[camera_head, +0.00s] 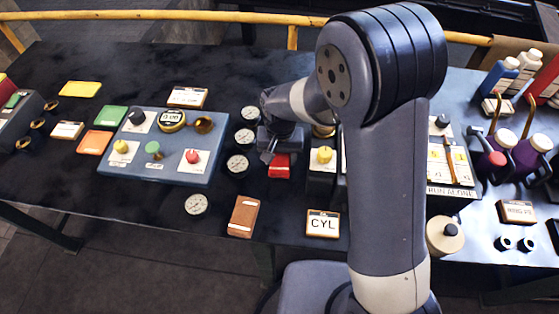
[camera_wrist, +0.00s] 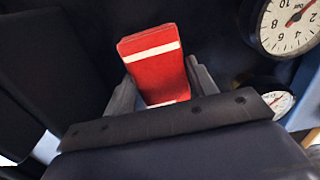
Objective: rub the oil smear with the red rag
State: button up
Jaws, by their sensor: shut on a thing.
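The red rag (camera_wrist: 152,65) is a folded red block with a white stripe, held between the jaws of my gripper (camera_wrist: 158,88) in the wrist view. In the head view the red rag (camera_head: 279,166) shows below my gripper (camera_head: 281,150), low over the dark bench top, between the gauges and a panel with a yellow knob. I cannot tell whether it touches the bench. I cannot make out the oil smear in either view; my arm hides part of the bench.
Several round gauges (camera_head: 237,165) stand close on the left of my gripper. A blue panel (camera_head: 150,172) with knobs lies further left. A brown block (camera_head: 243,216) and a CYL card (camera_head: 323,224) lie near the front edge. Bottles (camera_head: 499,76) stand at the right.

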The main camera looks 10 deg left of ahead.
jog(key=shift+w+a+r, duration=0.1)
jog(key=shift+w+a, duration=0.05)
jog(key=shift+w, duration=2.5)
jog(key=shift+w+a, duration=0.1)
jog(key=shift+w, duration=1.65)
jog(key=shift+r+p, duration=1.9)
jog(key=shift+r, duration=1)
notch_tip(320, 180, up, 3)
jog(key=shift+p, duration=0.9)
jog(key=shift+f, duration=0.1)
jog(key=shift+f+b, duration=2.5)
jog(key=shift+f, duration=0.9)
